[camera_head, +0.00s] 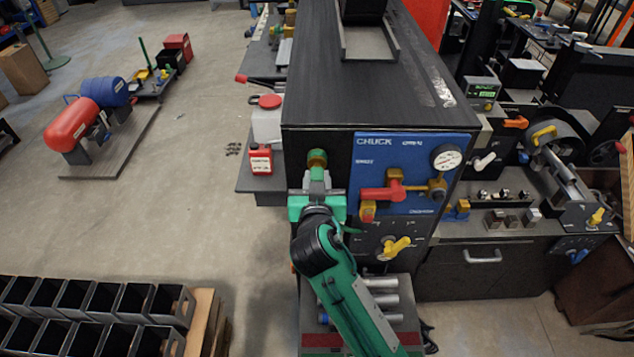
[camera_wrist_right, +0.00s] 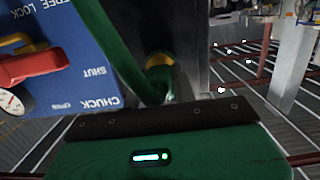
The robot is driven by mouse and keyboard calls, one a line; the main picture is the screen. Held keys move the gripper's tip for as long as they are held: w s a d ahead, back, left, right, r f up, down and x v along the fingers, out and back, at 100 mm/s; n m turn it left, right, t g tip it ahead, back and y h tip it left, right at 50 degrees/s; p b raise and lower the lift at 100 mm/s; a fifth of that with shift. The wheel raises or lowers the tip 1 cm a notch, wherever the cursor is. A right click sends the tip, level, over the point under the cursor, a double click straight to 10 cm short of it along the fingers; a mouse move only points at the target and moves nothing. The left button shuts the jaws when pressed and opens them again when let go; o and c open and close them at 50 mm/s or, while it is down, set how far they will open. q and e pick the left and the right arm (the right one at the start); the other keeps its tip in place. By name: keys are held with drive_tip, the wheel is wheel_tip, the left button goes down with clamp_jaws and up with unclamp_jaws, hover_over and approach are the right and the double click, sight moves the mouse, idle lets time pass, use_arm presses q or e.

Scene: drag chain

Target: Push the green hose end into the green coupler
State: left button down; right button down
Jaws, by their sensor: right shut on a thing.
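The coupler (camera_head: 317,157) is a small round green and brass fitting on the dark machine's front face, left of the blue panel. My right gripper (camera_head: 317,186) is directly below it in the head view, at the machine face. In the right wrist view the green hose (camera_wrist_right: 118,45) curves down from the top, and its lower part is hidden by my gripper body. A brass ring (camera_wrist_right: 158,60) shows beside the hose's lower bend. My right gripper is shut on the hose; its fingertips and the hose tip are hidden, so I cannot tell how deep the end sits. My left gripper is out of view.
The blue CHUCK panel (camera_head: 405,155) with a red handle (camera_head: 382,191) and a gauge (camera_head: 447,157) is close on the right. A yellow valve handle (camera_head: 395,247) is below.

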drive_tip(key=shift+w, duration=0.4)
drive_tip(key=c, duration=1.1)
unclamp_jaws()
drive_tip(key=shift+o, duration=0.2)
drive_tip(key=s+r, duration=0.2)
drive_tip(key=s, duration=1.1)
drive_tip(key=shift+s, duration=0.3)
